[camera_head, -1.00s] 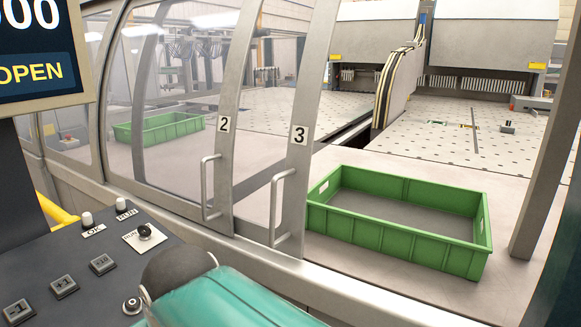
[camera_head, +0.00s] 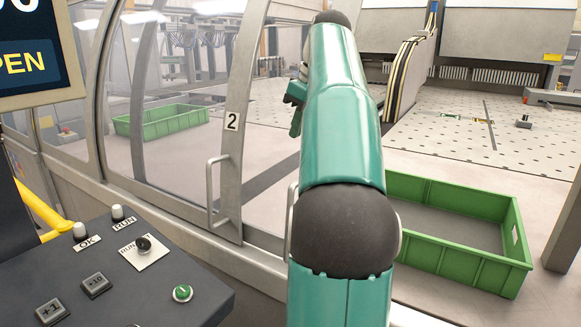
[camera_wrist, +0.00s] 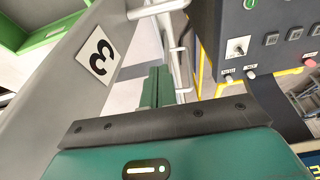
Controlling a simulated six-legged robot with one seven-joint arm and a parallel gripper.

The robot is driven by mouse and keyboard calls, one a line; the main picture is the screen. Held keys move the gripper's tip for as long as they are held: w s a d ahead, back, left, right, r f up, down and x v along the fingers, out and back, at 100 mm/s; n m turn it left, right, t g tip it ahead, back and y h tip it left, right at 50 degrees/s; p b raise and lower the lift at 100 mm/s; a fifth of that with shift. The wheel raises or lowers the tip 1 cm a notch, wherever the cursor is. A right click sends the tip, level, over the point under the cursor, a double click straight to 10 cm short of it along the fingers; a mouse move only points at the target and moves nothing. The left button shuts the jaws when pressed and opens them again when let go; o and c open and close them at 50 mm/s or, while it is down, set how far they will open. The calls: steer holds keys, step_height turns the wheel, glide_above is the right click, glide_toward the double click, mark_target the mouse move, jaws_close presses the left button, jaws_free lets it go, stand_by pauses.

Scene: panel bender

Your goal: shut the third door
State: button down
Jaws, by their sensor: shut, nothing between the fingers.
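The third door is a clear curved panel (camera_head: 265,150) in a grey frame, and my arm hides much of it in the head view. In the wrist view its grey frame (camera_wrist: 55,92) carries a "3" label (camera_wrist: 98,56). Its pale bar handle (camera_wrist: 157,9) shows at the top; in the head view only a sliver of the handle (camera_head: 291,222) shows. My gripper (camera_wrist: 157,78) is shut and empty, its green fingers beside the door frame, close to the handle. I cannot tell whether they touch. In the head view the gripper (camera_head: 295,105) is partly hidden by my arm.
The second door (camera_head: 232,122) with its handle (camera_head: 213,190) stands at the left. Right of my arm the front is open, with a green crate (camera_head: 450,255) inside. A control panel (camera_head: 120,270) with buttons and a yellow rail (camera_head: 45,212) lie at lower left.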

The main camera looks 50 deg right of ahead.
mark_target(298, 167)
steer(key=x, duration=1)
steer(key=shift+f, duration=0.15)
steer(key=s, duration=0.3)
steer(key=shift+d, duration=0.1)
steer(key=shift+s+f, duration=0.1)
steer(key=shift+s, duration=0.25)
steer(key=shift+f, duration=0.15)
steer(key=shift+s, duration=0.2)
